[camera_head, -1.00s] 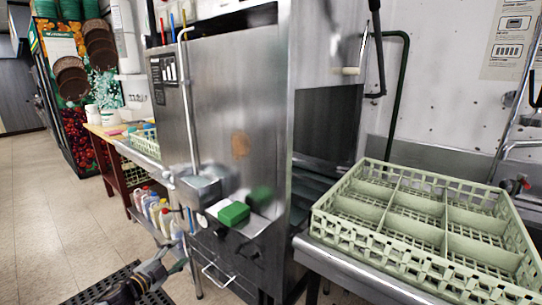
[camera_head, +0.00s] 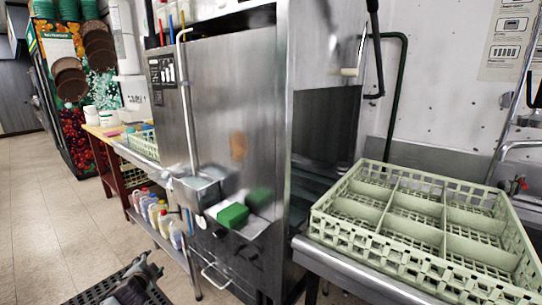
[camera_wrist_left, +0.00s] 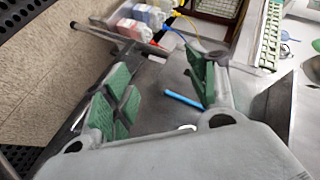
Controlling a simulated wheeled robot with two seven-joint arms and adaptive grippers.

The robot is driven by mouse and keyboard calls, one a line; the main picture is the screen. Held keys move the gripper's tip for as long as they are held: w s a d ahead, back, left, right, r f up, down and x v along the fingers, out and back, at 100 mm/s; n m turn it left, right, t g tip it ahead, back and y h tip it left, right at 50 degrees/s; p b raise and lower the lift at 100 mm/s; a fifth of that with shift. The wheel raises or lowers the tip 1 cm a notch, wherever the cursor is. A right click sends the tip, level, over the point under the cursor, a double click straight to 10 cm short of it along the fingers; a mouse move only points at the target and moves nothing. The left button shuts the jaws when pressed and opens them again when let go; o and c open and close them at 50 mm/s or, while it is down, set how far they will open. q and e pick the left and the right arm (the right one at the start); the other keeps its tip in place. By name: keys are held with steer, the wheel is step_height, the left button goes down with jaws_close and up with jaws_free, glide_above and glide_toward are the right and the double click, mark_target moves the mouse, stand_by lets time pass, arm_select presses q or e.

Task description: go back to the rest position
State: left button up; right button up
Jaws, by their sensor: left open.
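My left gripper (camera_head: 148,268) is low in the head view, in front of the dish machine and above the floor mat. In the left wrist view, its two green-padded fingers (camera_wrist_left: 160,88) stand wide apart with nothing between them. My right gripper is not in view.
The steel dish machine (camera_head: 222,125) stands in the middle, with a green sponge (camera_head: 233,215) on its front ledge. A pale green divided rack (camera_head: 352,228) rests on the counter at right. Several coloured jugs (camera_head: 158,212) stand on a low shelf. Tiled floor (camera_head: 45,215) is open at left.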

arm_select(q)
steer(key=s+d+f+n+g+h, duration=0.1)
steer(key=s+d+f+n+g, duration=0.1)
steer(key=s+d+f, duration=0.6)
steer(key=s+d+f+n+g+h, duration=0.2)
steer(key=s+d+f+g, duration=0.2)
steer(key=s, duration=1.2)
steer(key=s+d+f+n+g+h+p, duration=0.1)
steer(key=s+d+f+g, duration=0.3)
steer(key=s+d+f, duration=0.7)
steer(key=shift+s+d+f+n+h, duration=0.3)
steer(key=shift+s+d+n+h, duration=0.25)
steer(key=shift+d, duration=0.3)
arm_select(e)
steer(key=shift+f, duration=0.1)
arm_select(q)
steer(key=shift+w+f, duration=0.1)
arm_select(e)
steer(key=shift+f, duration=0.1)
